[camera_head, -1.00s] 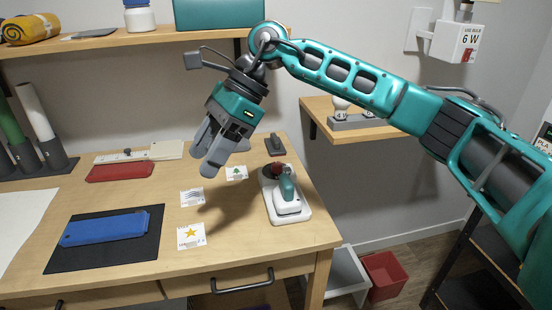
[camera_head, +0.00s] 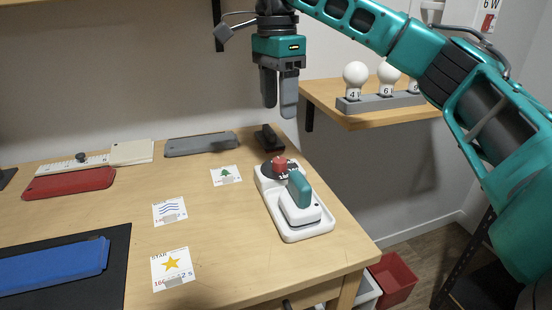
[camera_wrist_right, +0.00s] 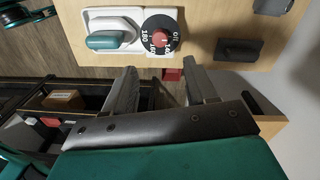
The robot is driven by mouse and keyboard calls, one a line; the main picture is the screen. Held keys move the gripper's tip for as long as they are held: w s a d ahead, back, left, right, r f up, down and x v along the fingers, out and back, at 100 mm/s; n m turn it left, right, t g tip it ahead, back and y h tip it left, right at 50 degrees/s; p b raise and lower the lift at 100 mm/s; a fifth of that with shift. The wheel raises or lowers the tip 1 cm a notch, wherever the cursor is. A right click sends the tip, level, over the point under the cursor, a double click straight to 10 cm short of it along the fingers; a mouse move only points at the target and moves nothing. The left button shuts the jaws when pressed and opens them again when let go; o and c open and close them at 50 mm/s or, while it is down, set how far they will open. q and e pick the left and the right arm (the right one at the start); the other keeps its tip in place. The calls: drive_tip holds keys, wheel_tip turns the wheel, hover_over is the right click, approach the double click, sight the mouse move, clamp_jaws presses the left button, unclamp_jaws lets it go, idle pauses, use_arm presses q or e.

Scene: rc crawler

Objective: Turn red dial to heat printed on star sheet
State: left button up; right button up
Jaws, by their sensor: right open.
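The red dial (camera_head: 279,164) sits on a dark round scale at the back of a white iron stand (camera_head: 301,233), which holds a teal-handled iron (camera_head: 301,197). In the right wrist view, the red dial (camera_wrist_right: 161,38) shows with scale marks including 180, 160 and 140. My left gripper is not in view.
A wave sheet (camera_head: 169,211) and a tree sheet (camera_head: 226,176) lie left of the stand. A dark block (camera_head: 269,138) stands behind the dial. A bulb rack (camera_head: 385,101) is on the side shelf. A blue case (camera_head: 55,268) lies on a black mat.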

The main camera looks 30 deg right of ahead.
sight(280, 160)
drive_tip(key=f+b, duration=0.2)
drive_tip(key=f, duration=0.9)
drive_tip(key=shift+s+f, duration=0.1)
drive_tip(key=shift+s, duration=0.1)
drive_tip(key=shift+c, duration=0.2)
clamp_jaws()
